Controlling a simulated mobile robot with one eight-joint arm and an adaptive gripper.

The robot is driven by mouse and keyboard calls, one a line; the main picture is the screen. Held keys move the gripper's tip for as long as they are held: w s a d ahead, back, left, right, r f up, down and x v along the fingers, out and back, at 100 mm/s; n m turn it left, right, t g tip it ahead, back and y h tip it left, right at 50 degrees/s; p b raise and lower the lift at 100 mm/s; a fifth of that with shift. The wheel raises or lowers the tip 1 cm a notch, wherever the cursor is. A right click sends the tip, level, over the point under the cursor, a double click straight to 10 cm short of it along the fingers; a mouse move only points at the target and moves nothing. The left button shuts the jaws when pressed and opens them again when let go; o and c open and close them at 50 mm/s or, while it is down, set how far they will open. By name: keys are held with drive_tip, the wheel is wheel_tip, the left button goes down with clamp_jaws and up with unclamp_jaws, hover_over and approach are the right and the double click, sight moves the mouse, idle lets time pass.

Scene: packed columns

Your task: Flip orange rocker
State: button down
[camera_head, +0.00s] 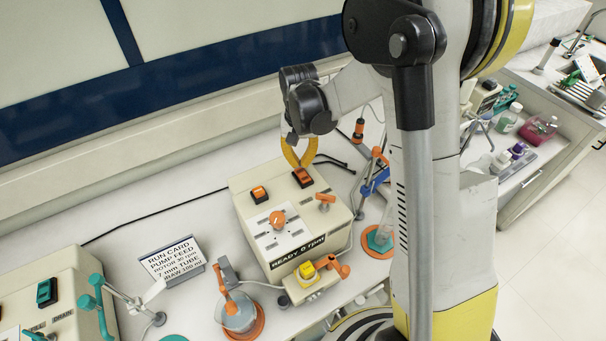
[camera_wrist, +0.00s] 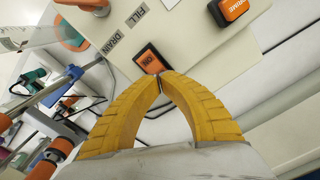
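An orange rocker (camera_head: 303,177) in a dark frame sits at the back right of the beige pump box's top (camera_head: 239,186). In the wrist view this rocker (camera_wrist: 149,57) has a marking that seems to read "ON". A second orange rocker (camera_head: 259,194) sits to its left; in the wrist view it (camera_wrist: 233,7) is marked "PRIME". My gripper (camera_head: 300,165) has its yellow fingers at the back right rocker. In the wrist view the fingertips (camera_wrist: 160,76) meet with nothing between them, at the rocker's near edge. I cannot tell whether they touch it.
The box also carries an orange knob (camera_head: 277,219), an orange lever (camera_head: 325,199) and a "READY 0 rpm" display (camera_head: 298,251). A yellow button (camera_head: 307,270) is at its front. A run card (camera_head: 171,260) stands to the left. A blue clamp stand (camera_head: 375,181) is close on the right.

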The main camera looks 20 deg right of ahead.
sight(300, 171)
drive_tip(key=shift+f+b, duration=1.15)
drive_tip(key=shift+f, duration=0.2)
idle(0.5)
drive_tip(key=shift+r+p, duration=2.15)
drive_tip(key=shift+r, duration=1.4)
drive_tip(key=shift+s+r+b, duration=0.15)
drive_tip(key=shift+s+b, duration=0.05)
drive_tip(key=shift+b, duration=0.1)
drive_tip(key=s+r+n+t+b, duration=0.2)
drive_tip(key=s+r+t+b, duration=0.25)
drive_tip(key=s+b, duration=0.4)
drive_tip(key=s+f+n+t+b, duration=0.1)
drive_tip(key=s+f+b, duration=0.3)
drive_tip(key=s, duration=0.7)
drive_tip(key=shift+n+t+b, duration=0.4)
drive_tip(key=shift+t+b, duration=0.05)
drive_tip(key=shift+t, duration=0.3)
